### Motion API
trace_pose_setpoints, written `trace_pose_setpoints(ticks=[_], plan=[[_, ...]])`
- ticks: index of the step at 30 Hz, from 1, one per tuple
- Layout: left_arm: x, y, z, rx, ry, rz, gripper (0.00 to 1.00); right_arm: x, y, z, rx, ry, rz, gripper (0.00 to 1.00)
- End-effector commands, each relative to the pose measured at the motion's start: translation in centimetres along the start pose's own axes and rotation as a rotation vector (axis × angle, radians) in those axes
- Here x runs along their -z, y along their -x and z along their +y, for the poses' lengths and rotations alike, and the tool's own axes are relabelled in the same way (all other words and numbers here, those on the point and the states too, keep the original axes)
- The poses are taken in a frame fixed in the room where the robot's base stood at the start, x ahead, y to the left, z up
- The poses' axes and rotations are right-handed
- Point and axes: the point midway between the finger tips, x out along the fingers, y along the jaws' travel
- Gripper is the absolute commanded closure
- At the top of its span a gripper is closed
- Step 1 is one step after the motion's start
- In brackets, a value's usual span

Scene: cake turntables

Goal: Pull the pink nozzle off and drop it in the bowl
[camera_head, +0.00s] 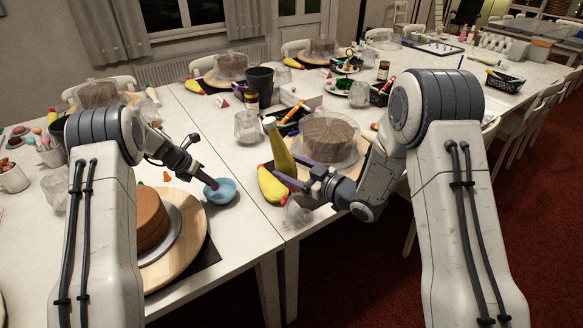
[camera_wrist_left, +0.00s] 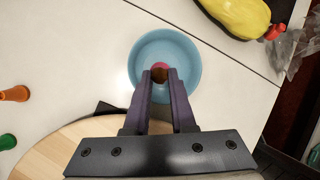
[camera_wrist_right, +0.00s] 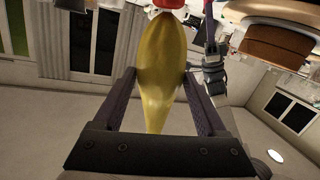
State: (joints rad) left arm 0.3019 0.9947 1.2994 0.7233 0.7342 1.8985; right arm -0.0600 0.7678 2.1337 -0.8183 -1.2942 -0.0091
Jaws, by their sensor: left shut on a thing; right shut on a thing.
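My left gripper (camera_head: 212,186) is shut on the small pink nozzle (camera_wrist_left: 160,66) and holds it over the light blue bowl (camera_head: 227,194). The left wrist view shows the pink nozzle between the fingertips, above the inside of the bowl (camera_wrist_left: 136,66).
Another yellow bag (camera_head: 270,185) lies on the table by the right gripper. A brown cake (camera_head: 151,220) stands on a round wooden board (camera_head: 192,255) left of the bowl. Orange (camera_wrist_left: 17,93) and green (camera_wrist_left: 7,142) nozzles stand on the table. A covered cake (camera_head: 328,137) stands behind the right gripper.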

Motion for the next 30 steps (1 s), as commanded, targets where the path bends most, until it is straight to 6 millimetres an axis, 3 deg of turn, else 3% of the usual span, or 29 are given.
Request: trace_pose_setpoints(ticks=[3, 12, 13, 15, 25, 30], plan=[[0.5, -1.0, 0.2, 0.0, -0.001, 0.0, 1.0, -1.2, -0.1, -0.2, -0.001, 0.001, 0.003, 0.43], [0.5, -0.9, 0.2, 0.0, -0.001, 0.0, 1.0, -1.1, -0.1, -0.2, -0.001, 0.001, 0.003, 0.43], [0.5, -0.9, 0.2, 0.0, -0.001, 0.0, 0.65, -1.1, -0.1, -0.2, -0.001, 0.001, 0.003, 0.43], [0.5, -0.9, 0.2, 0.0, -0.001, 0.0, 0.42, -1.1, -0.1, -0.2, -0.001, 0.001, 0.003, 0.43], [0.5, -0.8, 0.2, 0.0, -0.001, 0.0, 0.42, -1.1, -0.1, -0.2, -0.001, 0.001, 0.003, 0.43], [0.4, 1.3, 0.3, -0.003, 0.0, -0.003, 0.42, -1.1, -0.1, -0.2, -0.001, 0.001, 0.003, 0.43]])
